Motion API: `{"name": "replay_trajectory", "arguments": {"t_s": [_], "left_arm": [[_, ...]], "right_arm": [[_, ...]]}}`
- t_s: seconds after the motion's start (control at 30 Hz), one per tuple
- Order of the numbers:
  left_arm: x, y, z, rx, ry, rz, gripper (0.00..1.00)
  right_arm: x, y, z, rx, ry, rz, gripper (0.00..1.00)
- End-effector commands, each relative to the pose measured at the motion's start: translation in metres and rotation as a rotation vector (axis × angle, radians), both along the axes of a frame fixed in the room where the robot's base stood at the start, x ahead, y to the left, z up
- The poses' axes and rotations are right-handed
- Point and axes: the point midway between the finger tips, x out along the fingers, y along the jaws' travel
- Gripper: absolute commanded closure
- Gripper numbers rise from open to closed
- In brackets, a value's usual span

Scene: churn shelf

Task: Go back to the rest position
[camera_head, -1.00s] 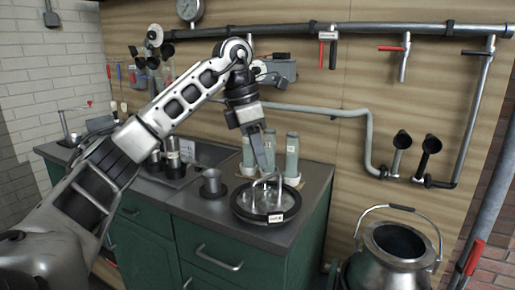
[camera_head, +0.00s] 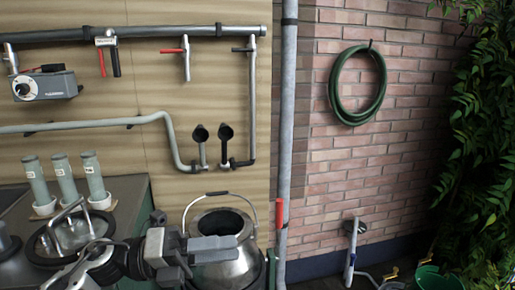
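My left gripper (camera_head: 212,247) is low in the head view, left of centre. Its arm comes in from the bottom left and its fingers point to the right. They overlap the front of the metal churn (camera_head: 225,271) in the picture. I cannot tell whether the fingers are open or shut, and no object shows between them. My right gripper is not in view.
The counter (camera_head: 128,190) at left holds a round lid with a handle (camera_head: 40,247) and several grey-green bottles (camera_head: 65,178). A vertical pipe with a red lever (camera_head: 279,212) stands right of the churn. A hose (camera_head: 333,90) hangs on the brick wall.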

Motion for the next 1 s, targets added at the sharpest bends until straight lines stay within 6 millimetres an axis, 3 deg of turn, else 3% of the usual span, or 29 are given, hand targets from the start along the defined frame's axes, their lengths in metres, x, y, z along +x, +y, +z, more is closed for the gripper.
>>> {"name": "replay_trajectory", "arguments": {"t_s": [0.07, 0.17, 0.27, 0.3, 0.37, 0.4, 0.5, 0.6, 0.77, 1.0], "left_arm": [[-0.005, -0.008, -0.006, -0.244, 0.225, 0.111, 0.66], [-0.002, 0.002, -0.024, -0.506, 0.53, 0.284, 0.66], [-0.004, 0.024, -0.065, -0.73, 0.87, 0.483, 0.66], [-0.009, 0.034, -0.087, -0.808, 1.012, 0.566, 0.66], [-0.023, 0.048, -0.125, -0.911, 1.23, 0.696, 0.66], [-0.037, 0.056, -0.15, -0.968, 1.369, 0.777, 0.66], [-0.074, 0.068, -0.2, -1.064, 1.651, 0.943, 0.66], [-0.11, 0.073, -0.234, -1.115, 1.853, 1.06, 0.66], [-0.142, 0.074, -0.258, -1.146, 2.018, 1.153, 0.66], [-0.146, 0.074, -0.261, -1.147, 2.041, 1.166, 0.66]], "right_arm": [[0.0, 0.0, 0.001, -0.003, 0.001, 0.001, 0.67], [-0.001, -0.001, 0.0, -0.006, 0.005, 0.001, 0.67], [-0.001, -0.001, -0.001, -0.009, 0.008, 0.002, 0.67], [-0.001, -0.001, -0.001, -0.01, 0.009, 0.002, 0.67], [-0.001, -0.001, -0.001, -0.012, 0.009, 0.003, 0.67], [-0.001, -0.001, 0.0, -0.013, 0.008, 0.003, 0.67], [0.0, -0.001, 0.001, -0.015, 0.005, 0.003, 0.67], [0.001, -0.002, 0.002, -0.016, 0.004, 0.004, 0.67], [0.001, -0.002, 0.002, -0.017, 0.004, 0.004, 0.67], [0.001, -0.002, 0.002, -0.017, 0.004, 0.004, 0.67]]}}
